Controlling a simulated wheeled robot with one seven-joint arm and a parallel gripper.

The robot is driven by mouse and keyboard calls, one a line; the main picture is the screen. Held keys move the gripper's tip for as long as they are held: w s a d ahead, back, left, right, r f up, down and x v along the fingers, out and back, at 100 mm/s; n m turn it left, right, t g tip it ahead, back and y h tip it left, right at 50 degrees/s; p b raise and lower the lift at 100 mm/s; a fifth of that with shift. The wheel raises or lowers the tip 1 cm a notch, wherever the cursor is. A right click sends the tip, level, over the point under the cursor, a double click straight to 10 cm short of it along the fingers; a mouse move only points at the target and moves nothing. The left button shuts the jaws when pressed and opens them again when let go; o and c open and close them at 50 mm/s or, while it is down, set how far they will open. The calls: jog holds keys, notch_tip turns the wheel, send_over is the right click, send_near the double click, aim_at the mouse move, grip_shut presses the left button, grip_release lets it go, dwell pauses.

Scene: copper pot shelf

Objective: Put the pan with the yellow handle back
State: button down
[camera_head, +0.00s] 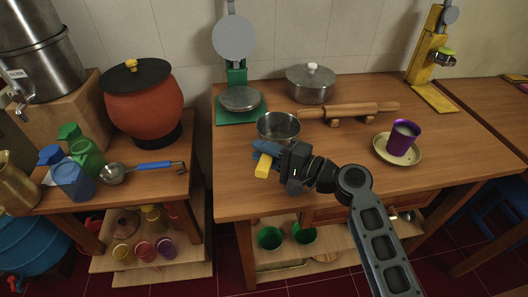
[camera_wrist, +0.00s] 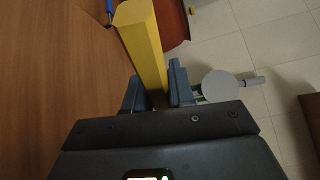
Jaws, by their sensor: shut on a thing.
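My gripper (camera_head: 268,155) is shut on the yellow handle (camera_head: 263,166), whose end sticks out below the dark blue fingers. In the wrist view the yellow handle (camera_wrist: 141,40) runs up between the two fingers (camera_wrist: 157,92). A round, open metal pan (camera_head: 278,127) is just behind the gripper in the head view, over the front left of the wooden table (camera_head: 340,195). My fingers hide the join between handle and bowl. I cannot tell whether the pan touches the table. The bowl is not visible in the wrist view.
A lidded pot (camera_head: 311,86), a rolling pin on a stand (camera_head: 350,112) and a green-based press (camera_head: 239,103) stand behind. A purple cup (camera_head: 403,138) on a saucer is to the right. A lower shelf (camera_head: 325,256) holds green cups (camera_head: 270,237).

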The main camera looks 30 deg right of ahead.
jog(key=shift+f, duration=0.15)
jog(key=c, duration=1.4)
grip_release()
jog(key=shift+f, duration=0.1)
jog(key=o, duration=0.4)
jog(key=shift+o, duration=0.2)
jog(key=shift+r, duration=0.3)
jog(key=b+v, duration=0.1)
jog(key=v, duration=1.1)
jog(key=shift+f, duration=0.15)
